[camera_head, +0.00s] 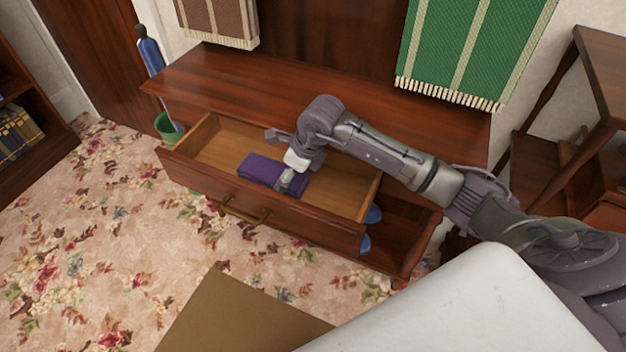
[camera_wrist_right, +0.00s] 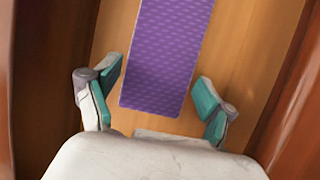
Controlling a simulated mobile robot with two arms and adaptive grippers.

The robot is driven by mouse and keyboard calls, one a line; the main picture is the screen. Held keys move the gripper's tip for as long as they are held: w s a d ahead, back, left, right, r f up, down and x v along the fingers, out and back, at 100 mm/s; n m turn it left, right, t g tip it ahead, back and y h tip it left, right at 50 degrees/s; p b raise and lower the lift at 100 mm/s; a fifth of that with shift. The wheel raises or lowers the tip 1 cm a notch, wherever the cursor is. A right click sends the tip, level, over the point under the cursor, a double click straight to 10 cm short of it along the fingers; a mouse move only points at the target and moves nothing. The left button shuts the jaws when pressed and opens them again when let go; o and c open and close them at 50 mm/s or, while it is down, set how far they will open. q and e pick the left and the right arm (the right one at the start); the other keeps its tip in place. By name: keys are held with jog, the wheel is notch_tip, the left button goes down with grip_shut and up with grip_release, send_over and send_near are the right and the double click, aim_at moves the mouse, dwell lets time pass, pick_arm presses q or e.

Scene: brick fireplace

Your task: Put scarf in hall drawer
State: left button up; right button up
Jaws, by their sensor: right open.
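The purple folded scarf (camera_head: 262,170) lies on the floor of the open wooden drawer (camera_head: 225,130) of the hall bench. My right gripper (camera_head: 290,182) reaches down into the drawer at the scarf's right end. In the right wrist view the scarf (camera_wrist_right: 165,55) lies on the light wooden drawer bottom (camera_wrist_right: 240,60). My right gripper's teal-padded fingers (camera_wrist_right: 158,100) are spread wide on either side of the scarf's near end, apart from it. My left gripper is in neither view.
A brown striped cloth (camera_head: 218,20) and a green striped one (camera_head: 470,45) hang above the bench top (camera_head: 400,105). A blue umbrella (camera_head: 150,55) stands in a green bin (camera_head: 167,127) to the left. A dark side table (camera_head: 600,70) stands right.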

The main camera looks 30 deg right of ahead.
jog(key=s+d, duration=0.4)
jog(key=s, duration=0.1)
jog(key=shift+s, duration=0.15)
jog(key=shift+s+d, duration=0.35)
jog(key=shift+s, duration=0.1)
jog(key=shift+a, duration=0.1)
